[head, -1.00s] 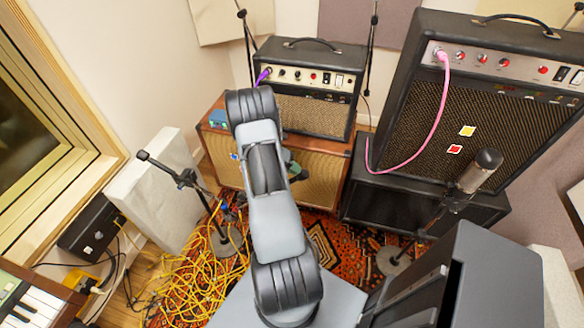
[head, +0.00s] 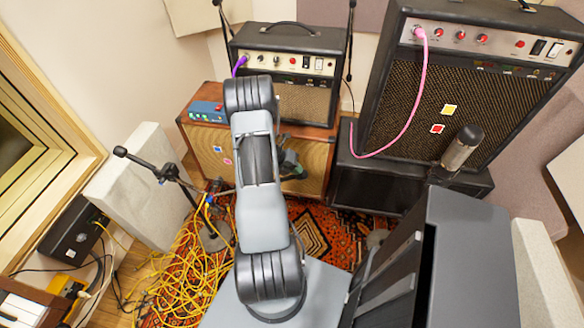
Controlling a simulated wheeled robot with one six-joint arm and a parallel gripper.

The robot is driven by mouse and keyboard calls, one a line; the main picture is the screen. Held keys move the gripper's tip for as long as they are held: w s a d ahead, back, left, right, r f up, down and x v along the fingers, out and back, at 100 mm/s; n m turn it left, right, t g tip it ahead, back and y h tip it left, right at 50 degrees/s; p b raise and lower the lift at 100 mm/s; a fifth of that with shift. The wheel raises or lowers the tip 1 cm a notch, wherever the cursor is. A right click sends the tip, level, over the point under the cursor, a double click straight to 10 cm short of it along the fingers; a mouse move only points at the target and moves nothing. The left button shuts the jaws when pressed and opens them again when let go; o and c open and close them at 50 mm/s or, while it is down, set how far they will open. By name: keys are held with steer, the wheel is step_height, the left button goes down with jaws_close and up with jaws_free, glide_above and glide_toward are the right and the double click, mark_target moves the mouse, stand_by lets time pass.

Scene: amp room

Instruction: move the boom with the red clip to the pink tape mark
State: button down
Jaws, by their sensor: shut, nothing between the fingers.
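A stand with a black boom (head: 148,165) is at the left, in front of the brown cabinet. The boom's right end, with a small dark microphone (head: 214,187), reaches near the cabinet's lower left. I cannot make out a red clip on it. A small pink tape mark (head: 228,162) is on the cabinet's grille cloth, just below and right of a blue mark (head: 217,149). My gripper (head: 291,168) shows only in part, right of my arm and in front of the grille. It is shut and empty, apart from the boom; its fingertips are mostly hidden.
Yellow cables (head: 180,265) lie tangled on the rug around the left stand. The brown cabinet (head: 310,165) carries a small amp (head: 290,65) and a blue pedal (head: 207,112). A large amp with yellow and red marks and another microphone (head: 461,148) stand at right.

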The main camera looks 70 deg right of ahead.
steer(key=s+r+p+v, duration=0.1)
steer(key=p+v, duration=0.2)
steer(key=v, duration=1.1)
steer(key=w+a+r+m+t+y, duration=0.1)
steer(key=a+r+m+t, duration=0.3)
steer(key=a+r+m, duration=0.3)
steer(key=w+a+r+m+t+y, duration=0.1)
steer(key=a+r+m, duration=0.6)
steer(key=a, duration=1)
steer(key=w+a+r+m+t+y, duration=0.2)
steer(key=a+r+m+t, duration=0.4)
steer(key=a, duration=0.7)
steer(key=shift+w+r+m+t, duration=0.3)
steer(key=shift+w+r+m, duration=0.4)
steer(key=shift+w+r, duration=0.1)
steer(key=shift+d, duration=0.15)
